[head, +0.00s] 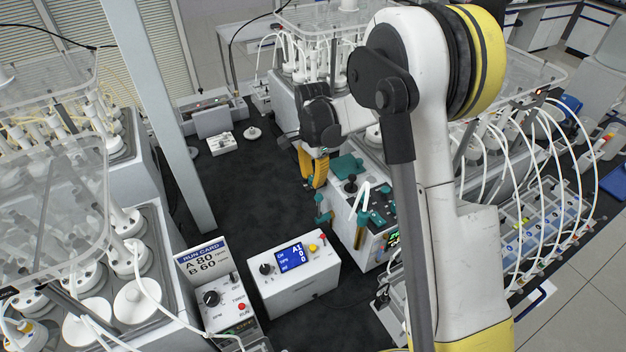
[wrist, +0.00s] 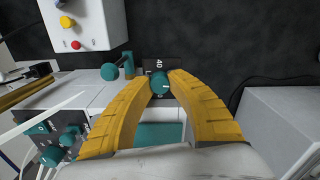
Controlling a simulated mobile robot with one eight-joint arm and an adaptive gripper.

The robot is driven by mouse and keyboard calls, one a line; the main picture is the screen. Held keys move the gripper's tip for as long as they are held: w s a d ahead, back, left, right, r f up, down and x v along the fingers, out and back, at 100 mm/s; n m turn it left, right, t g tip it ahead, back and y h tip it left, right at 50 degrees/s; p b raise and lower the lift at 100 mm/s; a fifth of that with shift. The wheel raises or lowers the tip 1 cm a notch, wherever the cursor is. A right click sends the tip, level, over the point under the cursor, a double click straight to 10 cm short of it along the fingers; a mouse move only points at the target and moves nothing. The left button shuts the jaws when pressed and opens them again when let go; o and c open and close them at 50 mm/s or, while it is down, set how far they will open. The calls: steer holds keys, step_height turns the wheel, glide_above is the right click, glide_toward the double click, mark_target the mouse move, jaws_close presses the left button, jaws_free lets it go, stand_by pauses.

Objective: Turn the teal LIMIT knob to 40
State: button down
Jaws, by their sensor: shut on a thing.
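My gripper (head: 313,184) has yellow fingers and is at the left side of a white box with teal fittings (head: 372,262) in the head view. In the wrist view its fingertips (wrist: 161,80) are shut on a teal knob (wrist: 160,88), one on each side. A short pale mark shows on the knob's face. Behind the knob a dark plate (wrist: 150,66) carries the number 40, seen turned. I cannot read a LIMIT label or tell exactly where the mark points on the scale. In the head view the gripped knob is hidden by the fingers.
Another teal knob or handle (wrist: 116,70) stands just left of the fingers in the wrist view. More teal knobs (wrist: 70,134) are at lower left. A white control box with a blue screen (head: 294,272) stands nearby. The dark bench (head: 255,190) is clear left of my gripper.

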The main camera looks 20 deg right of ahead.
mark_target(313, 177)
steer(key=shift+n+b, duration=0.45)
steer(key=shift+n, duration=0.95)
steer(key=c, duration=1.2)
jaws_free()
step_height(313, 177, up, 12)
